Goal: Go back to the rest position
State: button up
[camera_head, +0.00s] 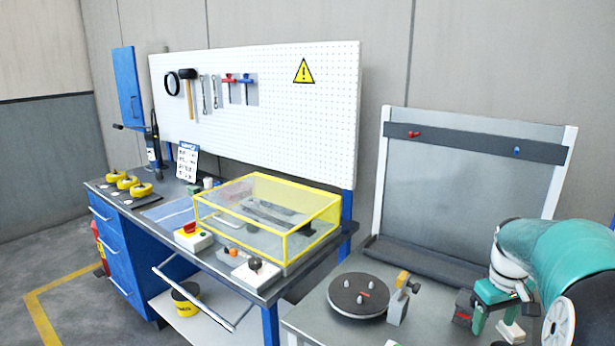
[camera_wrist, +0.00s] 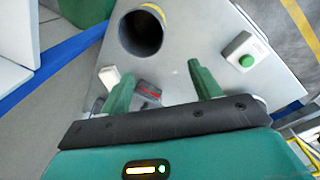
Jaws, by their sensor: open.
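My gripper (camera_head: 494,326) is at the lower right of the head view, over the right end of the grey table with the turntable. In the wrist view my gripper (camera_wrist: 162,82) has its two green fingers spread apart with nothing held between them. A small dark block with a red line (camera_wrist: 148,91) shows between the fingers; I cannot tell its distance from them. My teal arm covers the right edge of the head view and hides part of the table.
A round dark turntable (camera_head: 358,296) and a wood-topped clamp (camera_head: 399,300) stand left of my gripper. A workbench with a yellow-framed clear cover (camera_head: 284,235) is farther left. The wrist view shows an open cylinder (camera_wrist: 142,34) and a green-button box (camera_wrist: 246,50).

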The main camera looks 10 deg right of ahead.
jog(key=s+a+r+t, duration=0.2)
jog(key=a+r, duration=0.2)
jog(key=a, duration=0.9)
jog(key=s+a+r+t, duration=0.1)
jog(key=s+a+r, duration=0.15)
jog(key=a, duration=1.15)
jog(key=s+a+t, duration=0.2)
jog(key=s+a, duration=0.3)
jog(key=a, duration=0.2)
jog(key=shift+n+y, duration=0.3)
jog(key=shift+y, duration=0.1)
jog(key=shift+f, duration=0.1)
